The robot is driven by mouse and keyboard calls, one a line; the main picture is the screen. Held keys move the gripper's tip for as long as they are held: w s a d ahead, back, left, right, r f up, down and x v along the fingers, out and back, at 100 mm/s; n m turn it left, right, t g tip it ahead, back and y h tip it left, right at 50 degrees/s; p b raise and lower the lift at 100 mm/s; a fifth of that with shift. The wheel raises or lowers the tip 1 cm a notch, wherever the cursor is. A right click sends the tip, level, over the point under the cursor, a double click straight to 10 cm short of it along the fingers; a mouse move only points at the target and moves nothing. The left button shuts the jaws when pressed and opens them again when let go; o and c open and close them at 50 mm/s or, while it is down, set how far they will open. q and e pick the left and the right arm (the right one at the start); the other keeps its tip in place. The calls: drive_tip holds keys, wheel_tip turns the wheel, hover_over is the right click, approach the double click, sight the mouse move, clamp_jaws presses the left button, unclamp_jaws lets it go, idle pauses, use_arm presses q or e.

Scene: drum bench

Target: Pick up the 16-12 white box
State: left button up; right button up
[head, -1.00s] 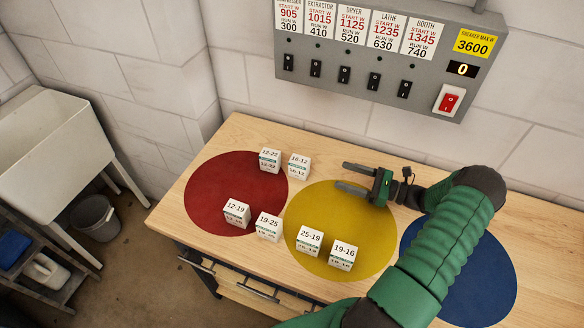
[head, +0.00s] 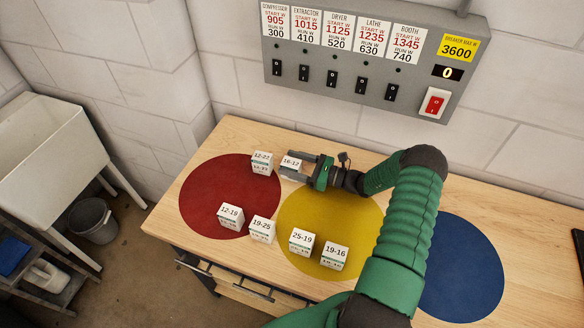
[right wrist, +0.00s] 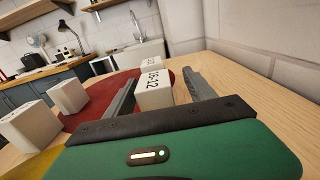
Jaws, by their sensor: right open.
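The 16-12 white box (head: 291,164) stands on the wooden bench at the upper right edge of the red circle. My right gripper (head: 304,166) is open, with its fingers reaching left at the box from the right. In the right wrist view, the 16-12 box (right wrist: 154,90) sits between the two open fingers (right wrist: 160,92). I cannot tell whether either finger touches it. My left gripper is not in view.
The 12-22 box (head: 262,162) stands just left of the 16-12 box. Nearer boxes are 12-19 (head: 230,216), 19-25 (head: 262,229), 25-19 (head: 302,241) and 19-16 (head: 334,256). The red (head: 205,190), yellow (head: 350,215) and blue (head: 470,270) circles mark the bench.

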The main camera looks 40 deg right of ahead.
drive_tip(key=shift+s+a+r, duration=0.1)
drive_tip(key=shift+a+r, duration=0.1)
drive_tip(key=shift+a, duration=0.15)
drive_tip(key=c, duration=1.3)
drive_tip(key=shift+d, duration=0.15)
clamp_jaws()
